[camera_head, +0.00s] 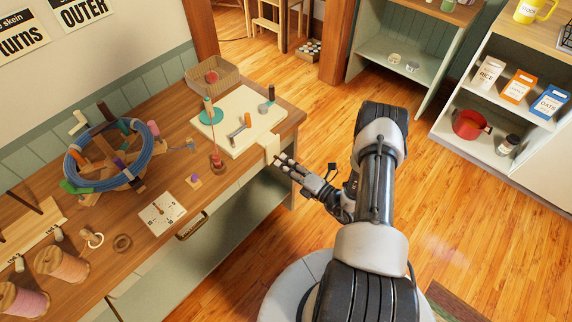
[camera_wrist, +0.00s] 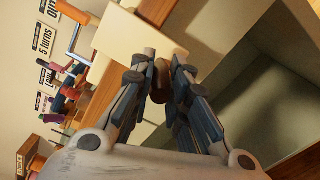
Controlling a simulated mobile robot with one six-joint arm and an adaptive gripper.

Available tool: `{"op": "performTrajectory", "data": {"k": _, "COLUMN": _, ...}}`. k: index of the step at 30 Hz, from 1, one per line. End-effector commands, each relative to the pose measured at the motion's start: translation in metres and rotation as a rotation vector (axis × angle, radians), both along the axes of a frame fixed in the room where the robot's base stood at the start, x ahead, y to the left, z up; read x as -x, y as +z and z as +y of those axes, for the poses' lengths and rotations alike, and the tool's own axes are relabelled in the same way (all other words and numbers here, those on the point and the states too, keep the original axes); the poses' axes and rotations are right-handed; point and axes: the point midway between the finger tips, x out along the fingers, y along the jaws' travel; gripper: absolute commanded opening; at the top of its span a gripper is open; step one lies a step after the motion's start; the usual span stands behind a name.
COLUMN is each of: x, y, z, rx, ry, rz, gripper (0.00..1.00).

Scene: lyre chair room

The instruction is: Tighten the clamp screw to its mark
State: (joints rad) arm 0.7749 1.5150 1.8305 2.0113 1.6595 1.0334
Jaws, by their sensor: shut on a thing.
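My gripper (camera_head: 281,160) is at the front edge of the wooden bench, beside a cream block (camera_head: 272,146) that hangs over that edge. In the wrist view my gripper (camera_wrist: 164,62) has its two fingers on either side of a rounded brown wooden knob (camera_wrist: 161,78), shut on it. The knob appears to be the handle of the clamp screw. It sits below the cream board (camera_wrist: 130,38) in that view. In the head view the fingers hide the knob. I cannot make out the mark or the screw's thread.
The cream board (camera_head: 232,140) on the bench carries a turquoise disc with a post, a small crank-like piece and a grey piece. A blue skein on a wooden winder (camera_head: 108,155) stands to the left. Open floor (camera_head: 320,120) lies right of the bench.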

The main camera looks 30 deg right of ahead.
Motion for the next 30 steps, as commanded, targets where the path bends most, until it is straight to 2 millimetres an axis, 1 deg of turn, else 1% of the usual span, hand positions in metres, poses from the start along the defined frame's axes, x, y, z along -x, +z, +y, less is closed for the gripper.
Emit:
{"op": "performTrajectory", "data": {"k": 9, "x": 0.0015, "y": -0.0021, "z": 0.0025, "rx": -0.082, "ry": 0.004, "rz": 0.036, "gripper": 0.00}}
{"op": "performTrajectory", "data": {"k": 23, "x": 0.0018, "y": -0.0024, "z": 0.0031, "rx": -0.089, "ry": 0.005, "rz": 0.039, "gripper": 0.00}}
{"op": "performTrajectory", "data": {"k": 24, "x": 0.0018, "y": -0.0023, "z": 0.0032, "rx": -0.089, "ry": 0.005, "rz": 0.039, "gripper": 0.17}}
{"op": "performTrajectory", "data": {"k": 30, "x": 0.0012, "y": -0.0015, "z": 0.0023, "rx": -0.088, "ry": 0.004, "rz": 0.036, "gripper": 0.31}}
